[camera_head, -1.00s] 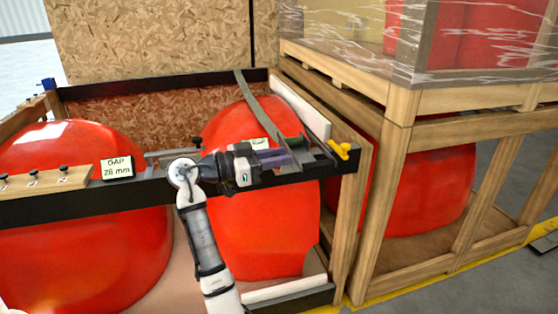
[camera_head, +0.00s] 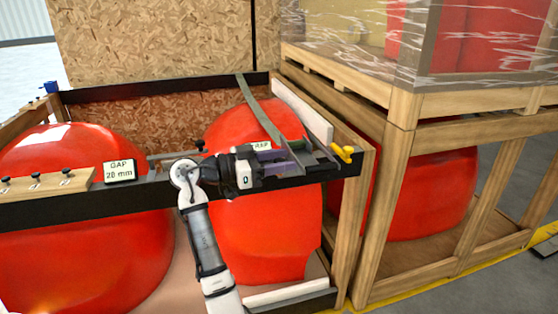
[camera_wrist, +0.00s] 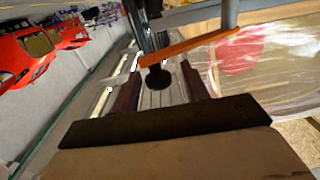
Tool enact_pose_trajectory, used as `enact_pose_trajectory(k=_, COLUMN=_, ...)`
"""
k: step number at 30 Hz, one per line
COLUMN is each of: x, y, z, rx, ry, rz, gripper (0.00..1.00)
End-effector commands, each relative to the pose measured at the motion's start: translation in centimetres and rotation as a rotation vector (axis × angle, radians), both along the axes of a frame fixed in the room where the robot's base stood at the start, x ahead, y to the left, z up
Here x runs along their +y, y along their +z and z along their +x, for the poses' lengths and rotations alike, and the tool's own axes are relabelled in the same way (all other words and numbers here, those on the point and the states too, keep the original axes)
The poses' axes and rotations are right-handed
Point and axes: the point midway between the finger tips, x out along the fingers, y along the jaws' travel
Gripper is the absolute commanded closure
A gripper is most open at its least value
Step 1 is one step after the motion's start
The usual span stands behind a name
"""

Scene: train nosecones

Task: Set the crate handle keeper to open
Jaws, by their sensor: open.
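A small yellow handle (camera_head: 342,153), which looks like the crate handle keeper, sits at the right end of the crate's dark front beam (camera_head: 100,207). In the wrist view an orange bar (camera_wrist: 190,47) crosses slantwise just beyond my fingertips; it may be the same part. A dark round knob (camera_wrist: 158,78) shows between my fingers, below the bar. My gripper (camera_head: 284,160) is open over the beam's right part, left of the yellow handle and apart from it. It also shows in the wrist view (camera_wrist: 160,72), with nothing visibly clamped. The keeper's exact setting cannot be read.
Grey metal brackets (camera_head: 308,160) and a green strap (camera_head: 258,108) stand close around my gripper. Large red nosecones (camera_head: 262,215) fill the crate below. A wooden frame with a wrapped load (camera_head: 400,105) stands close on the right. A "GAP 28 mm" card (camera_head: 119,171) is on the left.

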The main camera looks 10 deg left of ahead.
Motion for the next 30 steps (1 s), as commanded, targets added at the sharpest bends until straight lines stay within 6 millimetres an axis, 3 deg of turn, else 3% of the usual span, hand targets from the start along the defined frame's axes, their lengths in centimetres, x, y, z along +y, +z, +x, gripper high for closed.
enact_pose_trajectory(k=7, x=1.2, y=0.0, z=-0.5, rx=-0.002, ry=0.002, rz=-0.001, gripper=0.55)
enact_pose_trajectory(k=21, x=10.3, y=-0.1, z=-4.5, rx=-0.001, ry=0.002, rz=0.000, gripper=0.55)
enact_pose_trajectory(k=30, x=12.6, y=0.0, z=-5.5, rx=-0.001, ry=0.001, rz=0.000, gripper=0.55)
